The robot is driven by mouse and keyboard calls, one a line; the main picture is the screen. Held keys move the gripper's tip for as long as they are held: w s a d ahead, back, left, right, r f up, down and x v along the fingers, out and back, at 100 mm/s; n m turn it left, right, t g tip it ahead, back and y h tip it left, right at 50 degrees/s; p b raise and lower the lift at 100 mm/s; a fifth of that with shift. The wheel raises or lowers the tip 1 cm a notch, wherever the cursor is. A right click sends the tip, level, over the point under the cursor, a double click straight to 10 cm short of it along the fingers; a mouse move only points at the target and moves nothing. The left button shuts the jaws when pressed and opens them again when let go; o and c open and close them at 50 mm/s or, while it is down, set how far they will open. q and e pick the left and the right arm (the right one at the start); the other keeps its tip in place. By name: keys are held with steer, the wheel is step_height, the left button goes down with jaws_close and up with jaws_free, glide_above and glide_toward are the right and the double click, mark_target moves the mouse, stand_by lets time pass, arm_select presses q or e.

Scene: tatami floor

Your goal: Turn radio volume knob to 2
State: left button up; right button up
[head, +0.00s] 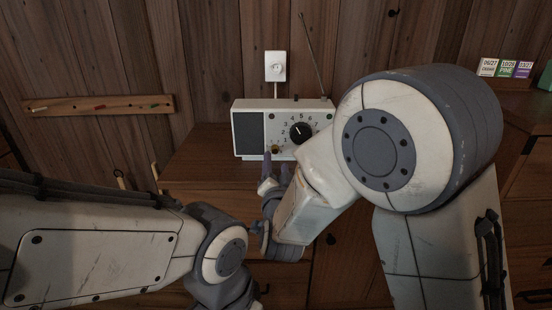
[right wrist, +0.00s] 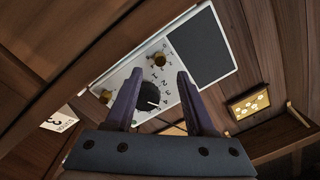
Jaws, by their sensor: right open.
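The white radio (head: 249,109) stands on a wooden cabinet, with a dark speaker panel on its left. Its black volume knob (head: 301,132) has a ring of numbers around it; the white mark points up and left, roughly toward 3 or 4. My right gripper (head: 276,163) is open, in front of the radio's lower edge, below and left of the knob. In the right wrist view, the knob (right wrist: 149,96) shows between the two open fingers (right wrist: 160,75); contact cannot be seen. My left arm reaches in from the left, but its gripper is out of the picture.
Small brass knobs (right wrist: 158,60) sit on the radio face beside the black one. A thin antenna (head: 313,55) rises behind it. A white wall plate (head: 275,66) is above. A peg rail (head: 98,105) hangs left. The cabinet top (head: 200,165) left of the radio is clear.

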mark_target(275, 152)
steer(key=shift+w+a+b, duration=0.1)
steer(key=shift+w+b, duration=0.2)
steer(key=shift+w, duration=2.45)
jaws_close()
